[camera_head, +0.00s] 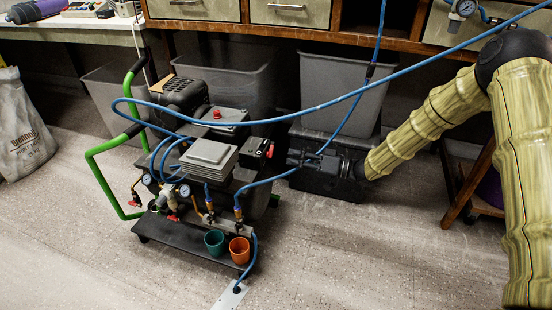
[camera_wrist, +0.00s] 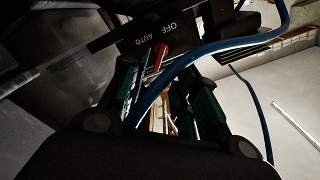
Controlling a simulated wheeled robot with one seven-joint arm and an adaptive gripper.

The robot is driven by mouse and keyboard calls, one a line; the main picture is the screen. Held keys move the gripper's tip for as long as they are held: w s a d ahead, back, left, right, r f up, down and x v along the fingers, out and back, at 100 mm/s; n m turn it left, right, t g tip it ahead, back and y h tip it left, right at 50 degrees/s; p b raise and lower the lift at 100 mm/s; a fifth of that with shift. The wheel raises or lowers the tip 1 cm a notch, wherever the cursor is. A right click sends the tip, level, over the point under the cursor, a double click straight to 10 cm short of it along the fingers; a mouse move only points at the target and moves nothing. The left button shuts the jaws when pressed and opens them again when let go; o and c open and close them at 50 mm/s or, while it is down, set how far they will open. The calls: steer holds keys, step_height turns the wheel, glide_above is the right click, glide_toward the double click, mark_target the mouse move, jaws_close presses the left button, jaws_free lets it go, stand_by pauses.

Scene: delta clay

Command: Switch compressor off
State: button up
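The compressor (camera_head: 208,155) stands on the floor, with a black body, green handles, gauges and blue hoses. A black switch box (camera_head: 256,148) with a small red part sits on its right side, facing my gripper (camera_head: 300,158). In the wrist view, the box (camera_wrist: 165,32) carries the words OFF and AUTO, and a red lever (camera_wrist: 160,56) points towards the AUTO side. My gripper (camera_wrist: 165,95) also shows there, its dark green fingers apart with nothing held between them. The lever is just beyond the fingertips; contact cannot be told. A blue hose partly hides the fingers.
Blue hoses (camera_head: 335,100) loop over the compressor and pass close to my gripper. Grey bins (camera_head: 342,90) stand under the workbench (camera_head: 280,31). Green and orange cups (camera_head: 239,250) sit on the compressor's front base. The floor in front is mostly clear.

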mark_target(270, 151)
steer(key=b+x, duration=0.3)
steer(key=x, duration=0.4)
jaws_close()
